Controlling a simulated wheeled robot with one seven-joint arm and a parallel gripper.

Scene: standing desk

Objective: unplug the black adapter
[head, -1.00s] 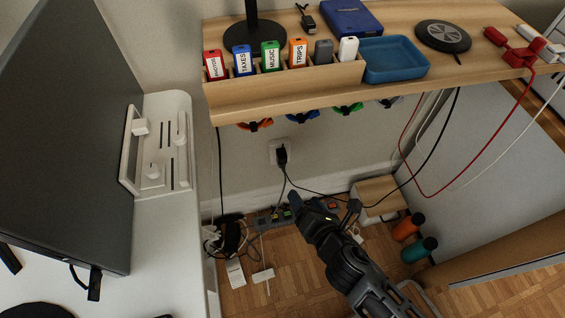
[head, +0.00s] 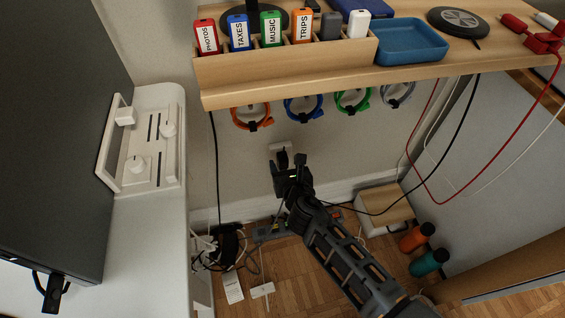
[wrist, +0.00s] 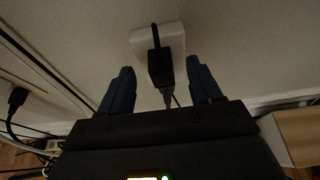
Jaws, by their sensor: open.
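The black adapter (wrist: 160,68) sits in a white wall outlet (wrist: 175,36) under the desk, with a cable hanging from its lower end. In the wrist view my gripper (wrist: 159,66) is open, with one finger on each side of the adapter and a visible gap on both sides. In the head view my gripper (head: 287,168) is in front of the outlet (head: 275,149) and hides most of the adapter (head: 283,157). How far the fingertips are from the wall is hard to tell.
The desk edge (head: 290,88) with hanging coloured cable loops (head: 303,108) is above my gripper. A power strip (head: 270,232) and tangled cables (head: 228,245) lie on the floor. A wooden-topped box (head: 388,205) and two bottles (head: 428,262) stand at the right.

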